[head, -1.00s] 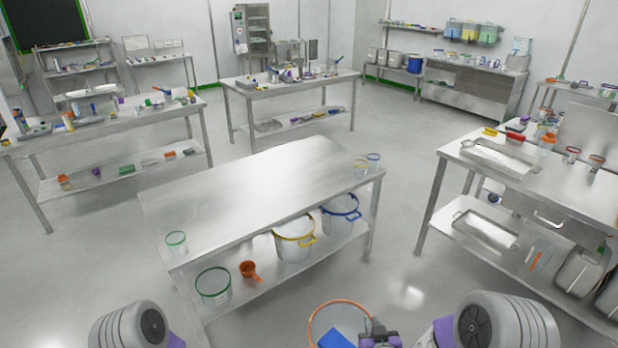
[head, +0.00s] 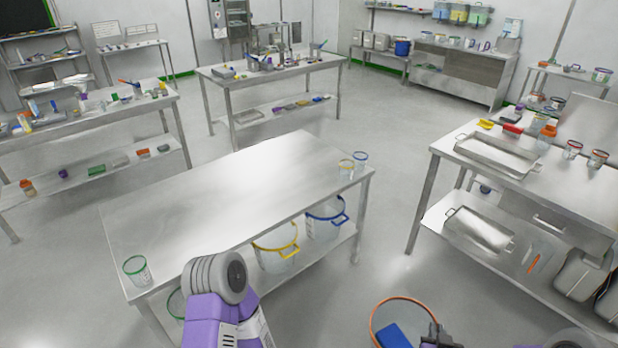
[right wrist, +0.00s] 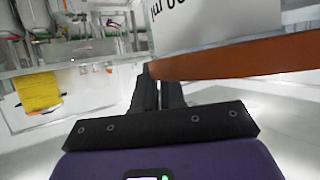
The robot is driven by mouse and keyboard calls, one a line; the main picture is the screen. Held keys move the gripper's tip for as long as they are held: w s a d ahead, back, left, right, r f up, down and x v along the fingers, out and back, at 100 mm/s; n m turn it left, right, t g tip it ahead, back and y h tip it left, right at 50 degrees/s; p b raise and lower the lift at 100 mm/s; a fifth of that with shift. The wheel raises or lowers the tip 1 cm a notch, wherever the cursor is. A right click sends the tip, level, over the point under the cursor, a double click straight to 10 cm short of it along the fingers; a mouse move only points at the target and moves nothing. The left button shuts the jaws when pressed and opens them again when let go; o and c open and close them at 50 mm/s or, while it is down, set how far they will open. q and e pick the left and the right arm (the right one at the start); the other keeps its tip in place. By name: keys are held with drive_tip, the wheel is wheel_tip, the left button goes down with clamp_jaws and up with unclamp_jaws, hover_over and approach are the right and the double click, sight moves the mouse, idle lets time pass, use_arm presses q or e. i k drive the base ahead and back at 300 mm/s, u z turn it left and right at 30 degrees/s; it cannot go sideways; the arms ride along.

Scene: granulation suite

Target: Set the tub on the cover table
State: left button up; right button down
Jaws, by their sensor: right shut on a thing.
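An orange-rimmed clear tub (head: 403,299) shows at the bottom edge of the head view, with something blue inside it. My right gripper (head: 434,336) is at its right side and is shut on it. In the right wrist view my closed fingers (right wrist: 159,92) meet the orange rim (right wrist: 235,58), with the tub's pale, printed wall above. The near steel table (head: 215,195) stands ahead, its top mostly bare; no label shows that it is the cover table. The tub is in front of this table, apart from it. My left forearm shows, but its gripper is out of view.
A green-rimmed cup (head: 137,270) stands at the table's near left corner. Yellow-rimmed (head: 346,168) and blue-rimmed (head: 361,159) cups stand at its right end. Yellow-rimmed (head: 275,247) and blue-rimmed (head: 326,222) tubs are on its lower shelf. A cluttered steel table (head: 450,150) stands right, across open floor.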

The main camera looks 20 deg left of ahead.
sight(230, 221)
drive_tip(key=u, duration=0.4)
drive_tip(key=i, duration=0.6)
drive_tip(key=u, duration=0.9)
drive_tip(key=i, duration=1.1)
